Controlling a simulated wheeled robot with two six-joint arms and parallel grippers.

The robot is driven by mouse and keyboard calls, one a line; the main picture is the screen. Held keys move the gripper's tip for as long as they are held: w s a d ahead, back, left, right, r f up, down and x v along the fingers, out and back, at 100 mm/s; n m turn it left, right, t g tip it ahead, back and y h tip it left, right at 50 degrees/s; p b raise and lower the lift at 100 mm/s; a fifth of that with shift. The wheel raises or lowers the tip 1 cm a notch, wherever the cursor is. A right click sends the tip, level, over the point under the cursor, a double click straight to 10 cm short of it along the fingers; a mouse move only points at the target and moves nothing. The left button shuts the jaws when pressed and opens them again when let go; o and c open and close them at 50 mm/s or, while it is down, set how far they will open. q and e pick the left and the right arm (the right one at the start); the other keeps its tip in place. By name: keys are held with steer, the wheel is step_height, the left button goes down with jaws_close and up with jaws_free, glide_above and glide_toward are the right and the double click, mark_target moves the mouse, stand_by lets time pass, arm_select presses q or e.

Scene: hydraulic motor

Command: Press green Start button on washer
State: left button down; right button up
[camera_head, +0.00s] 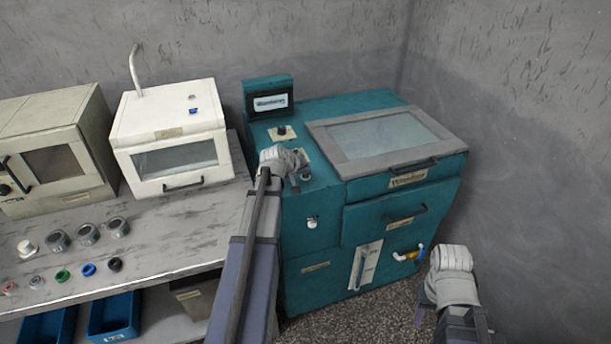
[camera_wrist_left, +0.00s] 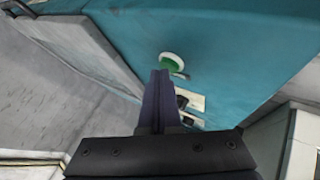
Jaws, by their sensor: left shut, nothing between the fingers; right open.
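The teal washer (camera_head: 300,245) stands against the back wall, with a glass-windowed lid (camera_head: 380,135) on its top. In the left wrist view, the green button (camera_wrist_left: 172,61) sits in a pale round ring on a teal face (camera_wrist_left: 225,45). My left gripper (camera_wrist_left: 160,74) is shut and empty, its tip just below the button in the picture; I cannot tell whether it touches. In the head view my left gripper (camera_head: 300,174) is over the washer's left top, and the green button cannot be made out there. My right gripper (camera_head: 420,303) is open and empty, low in front of the washer's right side.
A black knob (camera_head: 282,131) on a pale plate and a small display (camera_head: 270,102) are on the washer's top left. A yellow-handled valve (camera_head: 408,255) juts from its front. A grey bench (camera_head: 150,235) with a white cabinet (camera_head: 170,130) stands left.

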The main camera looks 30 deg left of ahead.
mark_target(305, 177)
stand_by(0.4)
arm_select(q)
steer(key=shift+r+p, duration=0.7)
steer(key=shift+p, duration=0.1)
step_height(305, 177, up, 5)
steer(key=p, duration=0.5)
steer(key=shift+r, duration=0.1)
stand_by(0.4)
